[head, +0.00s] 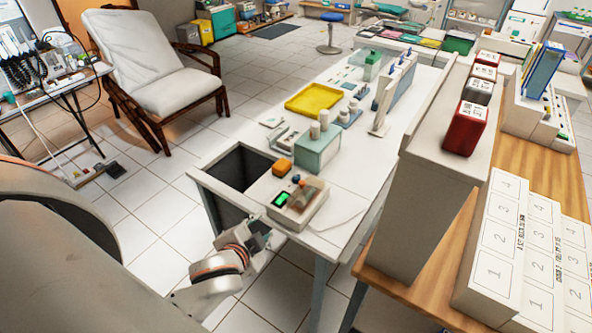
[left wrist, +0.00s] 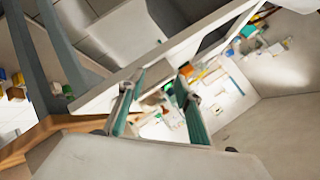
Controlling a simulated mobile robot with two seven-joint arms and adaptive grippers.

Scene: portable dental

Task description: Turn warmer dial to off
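A small beige box with a lit green display (head: 298,206), which looks like the warmer, stands at the near corner of the white table. Small blue and orange-red parts show on its top; I cannot tell which of them is the dial or how it is set. My left gripper (head: 262,230) is beside the table's near edge, just left of and below the box, apart from its top. In the left wrist view my left gripper (left wrist: 158,108) has its two teal fingers spread with nothing held between them. My right gripper is not in view.
The white table (head: 345,180) has a dark opening (head: 240,167) left of the box. An orange block (head: 282,166) and a pale green container (head: 317,150) stand behind the box. A tall beige cabinet (head: 425,200) rises at the right. Tiled floor lies open at the left.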

